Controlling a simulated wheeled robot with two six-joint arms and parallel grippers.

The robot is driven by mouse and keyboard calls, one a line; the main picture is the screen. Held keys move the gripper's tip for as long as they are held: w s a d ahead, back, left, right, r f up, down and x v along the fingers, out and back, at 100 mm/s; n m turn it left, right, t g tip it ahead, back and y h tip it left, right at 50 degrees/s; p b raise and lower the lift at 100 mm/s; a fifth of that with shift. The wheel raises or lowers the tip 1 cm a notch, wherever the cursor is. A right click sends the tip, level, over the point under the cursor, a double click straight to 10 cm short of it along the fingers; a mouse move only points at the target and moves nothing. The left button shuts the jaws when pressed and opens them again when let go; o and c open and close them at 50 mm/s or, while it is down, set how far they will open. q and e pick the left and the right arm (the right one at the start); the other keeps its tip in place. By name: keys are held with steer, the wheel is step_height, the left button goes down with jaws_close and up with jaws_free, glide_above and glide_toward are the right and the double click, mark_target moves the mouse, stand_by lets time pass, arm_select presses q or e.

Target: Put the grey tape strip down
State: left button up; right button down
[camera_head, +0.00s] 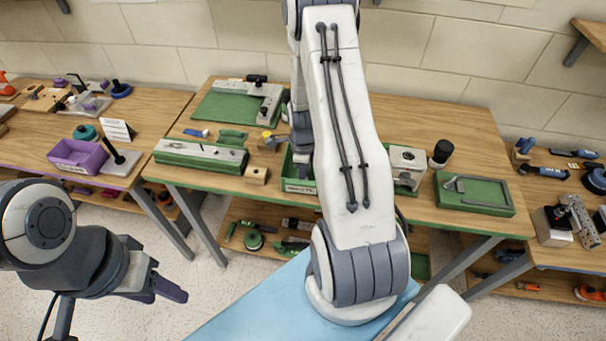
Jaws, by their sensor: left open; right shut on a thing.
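My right gripper (301,150) points down over the green bin (300,186) in the middle of the centre table, partly covered by my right arm. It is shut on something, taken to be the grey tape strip. The strip itself cannot be made out; the arm and gripper hide that spot. My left gripper (160,288) is open and empty at the lower left, over the floor in front of the tables, well apart from the bin.
A long green-based fixture (201,156) and a wooden block (256,175) stand left of the bin. A green mat (225,108) lies behind. A green tray (475,194) and a black-capped cylinder (441,152) are on the right. Bare tabletop (450,120) shows at back right.

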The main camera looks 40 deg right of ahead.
steer(key=c, duration=1.2)
jaws_free()
steer(key=shift+f, duration=0.1)
steer(key=shift+o, duration=0.2)
steer(key=shift+r, duration=0.2)
step_height(320, 180, up, 11)
steer(key=b, duration=0.2)
steer(key=a+r+n, duration=0.5)
steer(key=a+n, duration=0.3)
steer(key=a, duration=0.3)
steer(key=s+a+r+n, duration=0.3)
steer(key=s+a+n, duration=0.2)
steer(key=a+n, duration=0.55)
steer(key=s+a+r+n, duration=0.1)
steer(key=s+a+n, duration=0.3)
steer(key=s+n, duration=0.2)
steer(key=s+a+r+n+y, duration=0.1)
steer(key=s+a+n, duration=0.4)
steer(key=n, duration=0.5)
steer(key=shift+s+a, duration=0.15)
steer(key=shift+s, duration=1.05)
